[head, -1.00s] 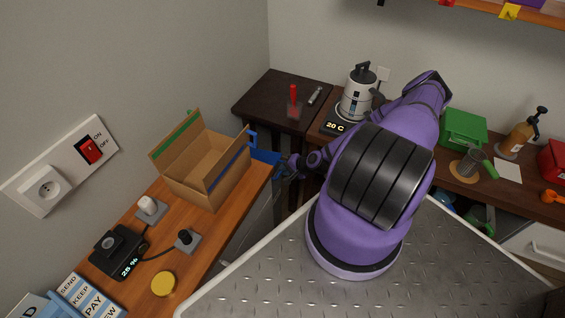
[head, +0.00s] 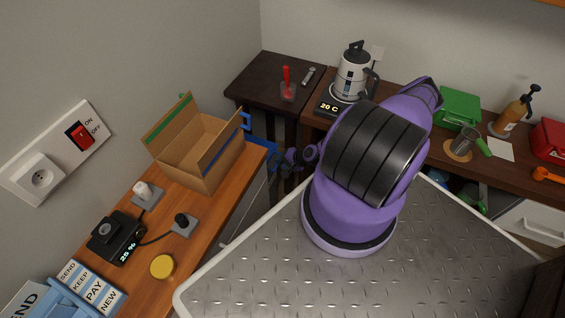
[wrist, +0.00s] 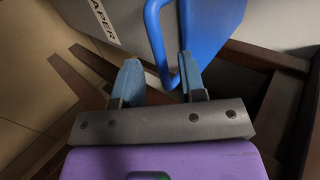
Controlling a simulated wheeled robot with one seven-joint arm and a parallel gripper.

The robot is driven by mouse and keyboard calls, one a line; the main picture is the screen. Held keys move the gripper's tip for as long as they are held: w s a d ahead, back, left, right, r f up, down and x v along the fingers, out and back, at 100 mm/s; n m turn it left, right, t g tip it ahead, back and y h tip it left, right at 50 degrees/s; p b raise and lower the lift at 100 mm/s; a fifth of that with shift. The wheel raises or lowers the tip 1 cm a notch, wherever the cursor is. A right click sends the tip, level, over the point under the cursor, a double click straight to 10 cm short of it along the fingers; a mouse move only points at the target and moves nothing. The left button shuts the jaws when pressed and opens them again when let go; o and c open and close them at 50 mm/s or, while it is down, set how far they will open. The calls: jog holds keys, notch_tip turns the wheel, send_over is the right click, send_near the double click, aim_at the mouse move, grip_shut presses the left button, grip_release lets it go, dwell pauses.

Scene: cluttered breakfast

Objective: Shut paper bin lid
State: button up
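The paper bin (wrist: 125,22) shows in the wrist view as a grey body marked "APER", its label cut by the frame edge. Its blue lid (wrist: 215,28) and a bent blue handle (wrist: 157,45) are beside it. My gripper (wrist: 160,75) has its two blue-grey fingers apart, with the handle's lower bend between them. I cannot tell whether either finger touches it. In the head view, blue bin parts (head: 262,148) show behind the cardboard box, and my gripper (head: 275,163) is beside them, small and dark. The lid's exact angle is hard to tell.
An open cardboard box (head: 200,160) stands on the wooden desk (head: 215,215), close to the bin. A dark side table (head: 262,80) holds a red-handled item. A kettle (head: 352,72) stands on the right-hand counter. Dark wooden legs (wrist: 270,55) lie near the bin.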

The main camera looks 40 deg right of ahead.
jog(key=v, duration=1)
jog(key=shift+s+r, duration=0.25)
jog(key=shift+s, duration=0.05)
jog(key=shift+s, duration=0.1)
